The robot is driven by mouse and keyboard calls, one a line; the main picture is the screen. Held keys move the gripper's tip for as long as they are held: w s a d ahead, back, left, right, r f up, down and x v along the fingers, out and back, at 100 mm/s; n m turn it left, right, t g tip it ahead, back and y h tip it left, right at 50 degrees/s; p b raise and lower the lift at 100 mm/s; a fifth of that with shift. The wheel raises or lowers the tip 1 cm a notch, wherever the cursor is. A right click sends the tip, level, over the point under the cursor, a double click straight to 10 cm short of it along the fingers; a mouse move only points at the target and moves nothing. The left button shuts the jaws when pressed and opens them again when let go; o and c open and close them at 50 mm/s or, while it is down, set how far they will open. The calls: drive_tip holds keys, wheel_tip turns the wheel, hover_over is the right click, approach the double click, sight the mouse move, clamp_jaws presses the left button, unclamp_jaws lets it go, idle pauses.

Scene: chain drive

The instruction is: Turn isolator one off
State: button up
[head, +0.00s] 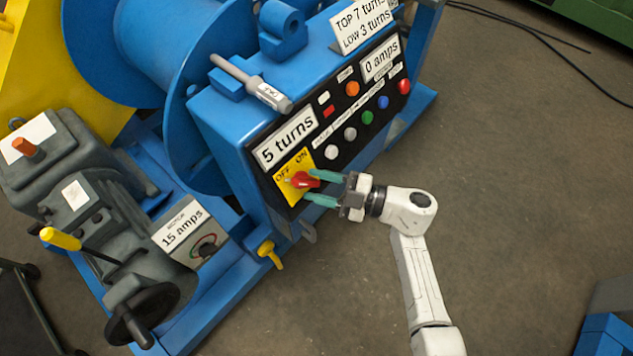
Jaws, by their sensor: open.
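The isolator is a red rotary knob (303,180) on a yellow plate (283,189) marked OFF and ON, at the lower left of the black control panel. The number of the isolator cannot be read. The knob's narrow end points left, below the OFF lettering. My gripper (315,187) is open, with its two teal fingers reaching left to the plate. One finger is above the knob's right part and the other below it. Whether either finger touches the knob cannot be told.
The blue machine housing carries a panel with a "5 turns" display (285,139), a "0 amps" display (380,59) and several coloured buttons. A yellow-handled lever (268,253) sits below the panel. A grey motor unit with a handwheel (143,314) stands at left.

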drive_tip(key=v, duration=1)
